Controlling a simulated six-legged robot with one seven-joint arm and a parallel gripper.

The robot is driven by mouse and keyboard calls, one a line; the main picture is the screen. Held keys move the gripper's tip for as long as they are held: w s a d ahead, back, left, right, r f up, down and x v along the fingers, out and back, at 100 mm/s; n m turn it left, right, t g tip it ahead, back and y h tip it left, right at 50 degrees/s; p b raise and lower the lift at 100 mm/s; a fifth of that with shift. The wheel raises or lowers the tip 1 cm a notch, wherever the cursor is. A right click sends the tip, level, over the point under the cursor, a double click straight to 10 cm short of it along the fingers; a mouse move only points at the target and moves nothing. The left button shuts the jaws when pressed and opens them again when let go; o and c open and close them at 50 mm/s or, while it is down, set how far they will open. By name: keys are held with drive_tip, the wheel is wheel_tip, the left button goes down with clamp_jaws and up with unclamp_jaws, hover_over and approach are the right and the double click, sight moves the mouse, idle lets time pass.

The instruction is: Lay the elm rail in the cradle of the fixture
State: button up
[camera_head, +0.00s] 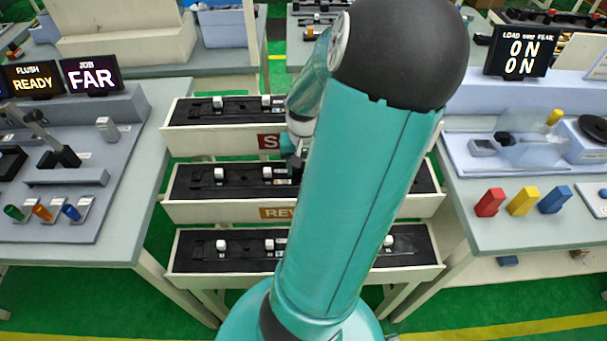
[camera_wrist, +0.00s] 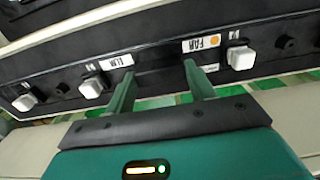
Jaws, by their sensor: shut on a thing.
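My gripper (camera_wrist: 158,72) has its two green fingers against a black rail (camera_wrist: 160,58) in the wrist view. An ELM label lies left of the fingers and a FAR label with an orange dot lies right. White square knobs stick out along the rail. In the head view the arm covers most of my gripper (camera_head: 292,152), which is over the middle tray (camera_head: 190,211). The elm rail (camera_head: 200,180) appears to lie in that tray; I cannot tell whether it is lifted. A grey fixture (camera_head: 75,178) with a lever stands on the left bench; its cradle is not clearly discernible.
Similar black rails lie in the top tray (camera_head: 185,142) and the bottom tray (camera_head: 190,264). The left bench has FLUSH READY and JOB FAR screens (camera_head: 92,75) and coloured clips (camera_head: 42,212).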

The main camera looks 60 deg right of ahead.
drive_tip(key=shift+r, duration=0.1)
drive_tip(key=shift+r, duration=0.4)
wheel_tip(320, 180, up, 2)
drive_tip(key=shift+r, duration=0.1)
drive_tip(key=s+a+r, duration=0.2)
drive_tip(key=a+r, duration=0.7)
drive_tip(key=a, duration=0.5)
drive_tip(key=shift+r, duration=0.4)
drive_tip(key=shift+a, duration=0.15)
